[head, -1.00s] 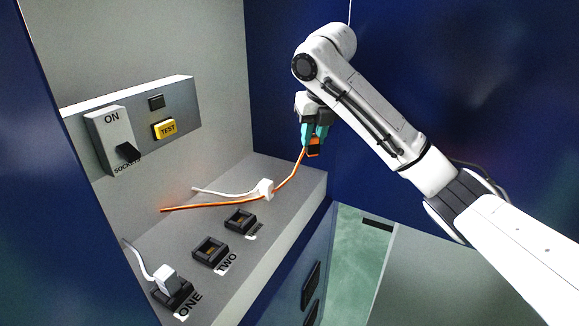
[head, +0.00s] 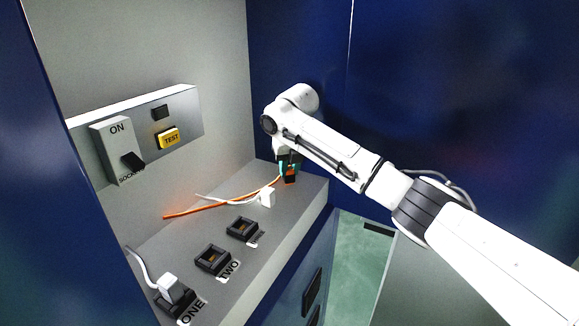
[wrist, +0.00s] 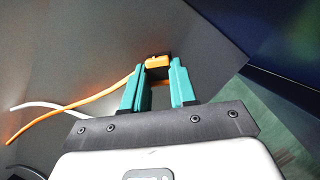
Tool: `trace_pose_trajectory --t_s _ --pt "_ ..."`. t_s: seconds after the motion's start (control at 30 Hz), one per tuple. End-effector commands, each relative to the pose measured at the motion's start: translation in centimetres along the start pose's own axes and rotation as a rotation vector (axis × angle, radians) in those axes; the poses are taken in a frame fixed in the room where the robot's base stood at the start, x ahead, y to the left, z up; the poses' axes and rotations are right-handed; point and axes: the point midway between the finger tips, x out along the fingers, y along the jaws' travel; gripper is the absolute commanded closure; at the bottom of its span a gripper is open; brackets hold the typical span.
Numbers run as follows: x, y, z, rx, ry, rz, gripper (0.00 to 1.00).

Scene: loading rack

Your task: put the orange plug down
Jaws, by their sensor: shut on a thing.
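The orange plug (head: 290,180) is between the teal fingers of my gripper (head: 289,168), low over the back right part of the grey shelf (head: 310,190). In the wrist view the orange plug (wrist: 158,62) shows at the fingertips of my gripper (wrist: 160,75), with a dark part behind it. My gripper is shut on it. Its orange cable (head: 215,211) runs left along the shelf. I cannot tell whether the plug touches the shelf.
A loose white plug (head: 267,197) lies left of my gripper, its cable crossing the orange one. Socket TWO (head: 213,260) and another socket (head: 243,229) are empty. A white plug (head: 170,287) sits in socket ONE. A switch box (head: 118,150) reads ON beside a yellow TEST button (head: 168,139).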

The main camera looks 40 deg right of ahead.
Motion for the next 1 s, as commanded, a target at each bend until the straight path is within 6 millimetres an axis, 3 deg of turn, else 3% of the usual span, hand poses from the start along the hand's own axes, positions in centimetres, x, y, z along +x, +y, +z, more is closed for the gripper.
trace_pose_trajectory --t_s 0.37,0.4,0.63,1.0 --pt "0.4 0.0 -0.1 0.0 0.0 0.0 1.0" --pt "0.3 0.0 -0.1 0.0 -0.001 0.0 0.7" --pt "0.3 0.0 -0.1 0.0 -0.001 0.0 0.48" --pt "-0.6 0.0 0.0 -0.001 -0.003 0.0 0.48"
